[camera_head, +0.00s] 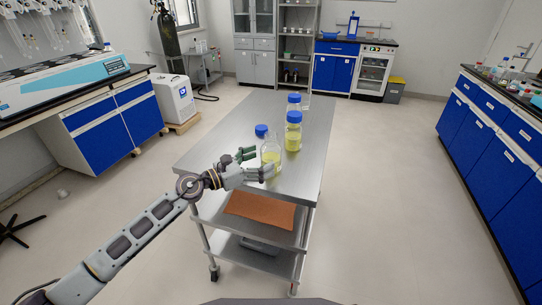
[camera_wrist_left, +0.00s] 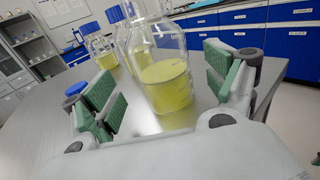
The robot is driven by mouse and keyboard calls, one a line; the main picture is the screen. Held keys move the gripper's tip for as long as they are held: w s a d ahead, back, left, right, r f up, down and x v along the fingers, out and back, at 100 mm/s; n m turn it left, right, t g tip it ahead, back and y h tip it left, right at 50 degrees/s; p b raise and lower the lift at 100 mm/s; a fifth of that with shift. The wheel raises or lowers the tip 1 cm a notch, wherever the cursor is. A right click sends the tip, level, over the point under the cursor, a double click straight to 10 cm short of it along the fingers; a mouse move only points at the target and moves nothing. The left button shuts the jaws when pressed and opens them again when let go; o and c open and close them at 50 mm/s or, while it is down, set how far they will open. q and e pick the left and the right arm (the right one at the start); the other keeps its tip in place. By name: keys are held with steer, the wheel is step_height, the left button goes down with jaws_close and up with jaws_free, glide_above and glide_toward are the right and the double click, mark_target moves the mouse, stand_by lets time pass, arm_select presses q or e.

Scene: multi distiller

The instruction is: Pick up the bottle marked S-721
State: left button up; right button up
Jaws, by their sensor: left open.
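Several clear glass bottles with yellow liquid stand on a steel cart (camera_head: 232,133). The nearest bottle (camera_head: 271,152) has no cap visible. My left gripper (camera_head: 257,163) is open at this bottle. In the left wrist view, the nearest bottle (camera_wrist_left: 167,85) stands upright between the spread green-padded fingers of my left gripper (camera_wrist_left: 165,90). Behind it stand a bottle with a blue cap (camera_head: 293,134) and a farther blue-capped bottle (camera_head: 294,103). No marking can be read, so I cannot tell which is S-721.
A loose blue cap (camera_head: 261,131) lies on the cart top, left of the nearest bottle. An orange-brown sheet (camera_head: 259,210) lies on a lower shelf. Blue-fronted benches stand left (camera_head: 130,112) and right (camera_head: 485,140). The cart's left top is clear.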

mark_target(272, 155)
arm_select(q)
steer(key=shift+x, duration=2.2)
steer(key=shift+s, duration=0.1)
steer(key=shift+r, duration=0.15)
steer(key=c, duration=1.4)
